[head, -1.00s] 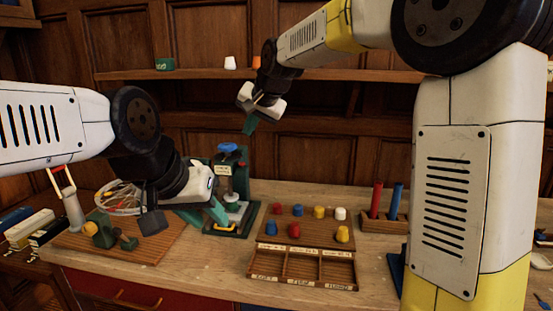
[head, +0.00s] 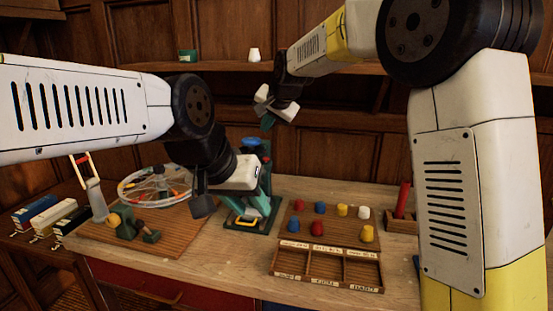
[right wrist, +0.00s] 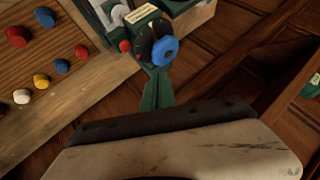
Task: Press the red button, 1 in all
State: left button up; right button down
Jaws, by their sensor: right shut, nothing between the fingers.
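The red button (right wrist: 125,46) shows in the right wrist view as a small round red cap on the side of a green press, left of its blue knob (right wrist: 165,50). In the head view the press (head: 238,222) stands at the back of the bench, and my left arm covers much of it. My left gripper (head: 264,204) is in front of the press, pointing down; its finger gap is unclear. My right gripper (head: 268,122) is shut and empty, high above and behind the press. Its green fingertips (right wrist: 158,82) show just below the blue knob in the right wrist view.
A board (head: 340,227) with several coloured pegs and an empty sorting tray (head: 327,266) lie right of the press. A red rod (head: 402,198) stands at right. A shelf (head: 220,70) runs behind.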

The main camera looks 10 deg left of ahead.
aim_at(264, 158)
jog(key=shift+f, duration=3.3)
jog(key=shift+f, duration=0.4)
jog(key=shift+f, duration=0.1)
jog(key=shift+s+f, duration=0.3)
jog(key=shift+f, duration=0.6)
jog(key=shift+r, duration=0.1)
jog(key=shift+a+r, duration=0.2)
jog(key=shift+r, duration=0.3)
